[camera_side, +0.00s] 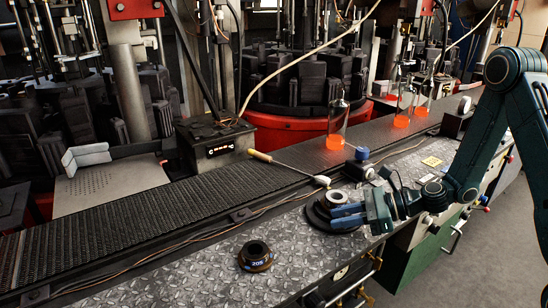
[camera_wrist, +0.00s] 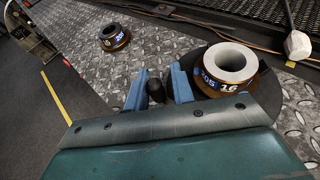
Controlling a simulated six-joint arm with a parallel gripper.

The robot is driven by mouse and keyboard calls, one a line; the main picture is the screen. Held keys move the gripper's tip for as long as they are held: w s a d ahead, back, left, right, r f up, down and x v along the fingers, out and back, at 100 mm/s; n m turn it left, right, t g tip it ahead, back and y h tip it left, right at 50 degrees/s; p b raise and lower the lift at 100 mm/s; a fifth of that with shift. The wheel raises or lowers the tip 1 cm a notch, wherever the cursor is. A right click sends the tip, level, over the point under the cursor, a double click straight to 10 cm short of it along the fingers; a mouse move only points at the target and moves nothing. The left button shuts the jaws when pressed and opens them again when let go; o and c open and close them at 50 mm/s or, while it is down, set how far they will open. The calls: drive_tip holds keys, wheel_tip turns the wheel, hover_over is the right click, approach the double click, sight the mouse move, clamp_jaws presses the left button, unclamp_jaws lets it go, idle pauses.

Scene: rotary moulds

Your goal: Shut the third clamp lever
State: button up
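My gripper (camera_side: 347,216) is over the diamond-plate table, its two blue fingers pointing left. In the wrist view my gripper (camera_wrist: 158,90) has its fingers apart. A dark, rounded knob-like end (camera_wrist: 156,90) shows between them; I cannot tell whether the fingers touch it or whether it is a clamp lever's end. A ring mould marked 205 and 16 (camera_wrist: 228,68) stands on a dark round base just right of the fingers. In the side view it is partly hidden behind my gripper. No lever is clearly identifiable as the third; metal rods (camera_side: 352,291) show at the table's front edge.
A second ring mould marked 205 (camera_side: 255,256) stands alone on the plate, also in the wrist view (camera_wrist: 114,37). A wooden-handled tool (camera_side: 288,167) lies across the conveyor (camera_side: 130,208). Glowing glass bottles (camera_side: 336,130) stand behind. The plate around the second mould is mostly clear.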

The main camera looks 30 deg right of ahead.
drive_tip(key=shift+d+r, duration=0.1)
drive_tip(key=shift+d, duration=0.1)
drive_tip(key=v, duration=1.3)
drive_tip(key=s+a+r+n+g+h, duration=0.2)
drive_tip(key=s+a+n+g+h, duration=0.3)
drive_tip(key=n, duration=0.9)
drive_tip(key=s+r+n+t+h, duration=0.1)
drive_tip(key=s+r+n+h, duration=0.3)
drive_tip(key=s+r+n, duration=0.6)
drive_tip(key=shift+d+r+n+h, duration=0.25)
drive_tip(key=shift+r+n, duration=0.35)
drive_tip(key=shift+n, duration=0.8)
idle(2.2)
